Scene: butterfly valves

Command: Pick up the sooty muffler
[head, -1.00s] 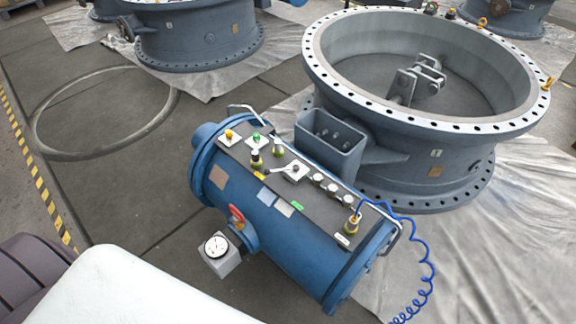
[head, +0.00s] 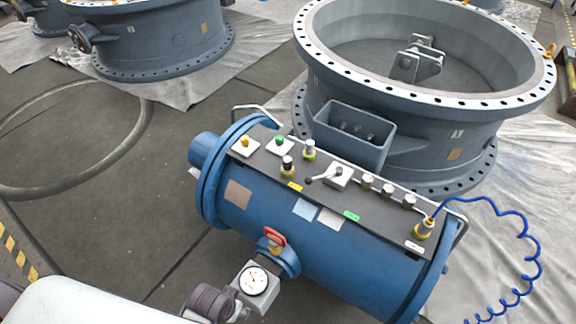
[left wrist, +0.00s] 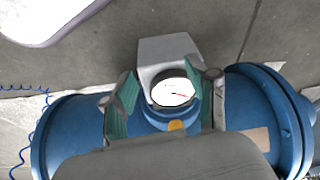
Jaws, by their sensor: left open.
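The sooty one stands free, touched by nothing of mine. My left gripper (left wrist: 164,92) is open in the left wrist view. Its fingers frame the gauge, with nothing visibly gripped. My right gripper is not in view.
The blue tank (head: 330,252) carries a red-handled valve (head: 273,240), a pressure gauge (head: 253,281), a lever (head: 326,176) and a blue coiled hose (head: 530,235). A large grey flanged valve body (head: 455,135) stands close behind.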

